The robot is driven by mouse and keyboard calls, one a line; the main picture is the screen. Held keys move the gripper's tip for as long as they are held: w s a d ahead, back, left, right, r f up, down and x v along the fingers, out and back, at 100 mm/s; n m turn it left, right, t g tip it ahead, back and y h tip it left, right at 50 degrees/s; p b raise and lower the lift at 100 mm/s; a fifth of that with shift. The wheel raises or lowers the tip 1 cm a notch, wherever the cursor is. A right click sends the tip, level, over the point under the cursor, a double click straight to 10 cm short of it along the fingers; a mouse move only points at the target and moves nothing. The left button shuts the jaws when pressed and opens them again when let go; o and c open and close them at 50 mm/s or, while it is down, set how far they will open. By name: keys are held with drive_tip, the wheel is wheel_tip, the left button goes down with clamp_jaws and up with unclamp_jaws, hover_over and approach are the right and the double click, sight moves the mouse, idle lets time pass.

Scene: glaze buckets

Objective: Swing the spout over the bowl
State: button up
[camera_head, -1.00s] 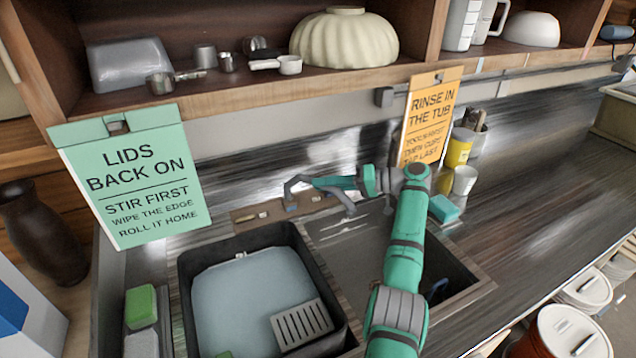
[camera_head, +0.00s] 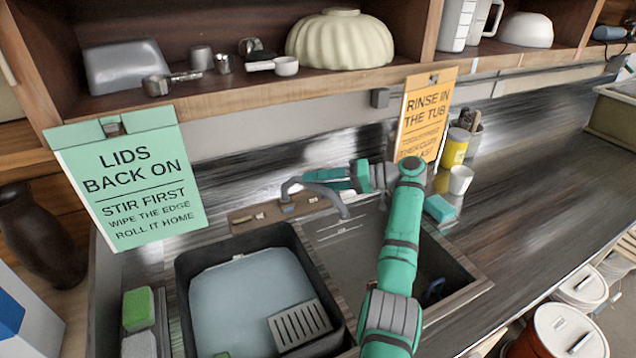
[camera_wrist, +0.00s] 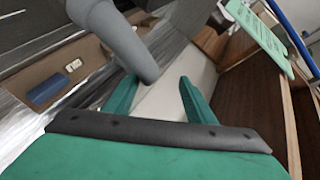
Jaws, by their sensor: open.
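The grey spout (camera_head: 330,195) arches from its base behind the sink toward the right, its tip pointing down near the back left of the right-hand sink bowl (camera_head: 356,243). My gripper (camera_head: 312,180) is open beside the upper part of the spout, its fingers pointing left. In the wrist view, the spout (camera_wrist: 118,38) comes down close to the left finger, with the two fingertips (camera_wrist: 157,88) apart and nothing seen gripped between them. I cannot tell whether a finger touches the spout. My arm covers part of the bowl.
A black tub (camera_head: 183,290) with pale liquid and a slotted grate fills the left side. A teal sponge (camera_head: 440,208), white cup (camera_head: 460,180) and yellow container (camera_head: 454,148) stand right of the sink. A green sign (camera_head: 130,185) and an orange sign (camera_head: 425,115) hang from the shelf.

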drive_tip(key=s+r, duration=1)
drive_tip(key=s, duration=0.3)
drive_tip(key=shift+s+a, duration=0.15)
drive_tip(key=shift+s, duration=0.15)
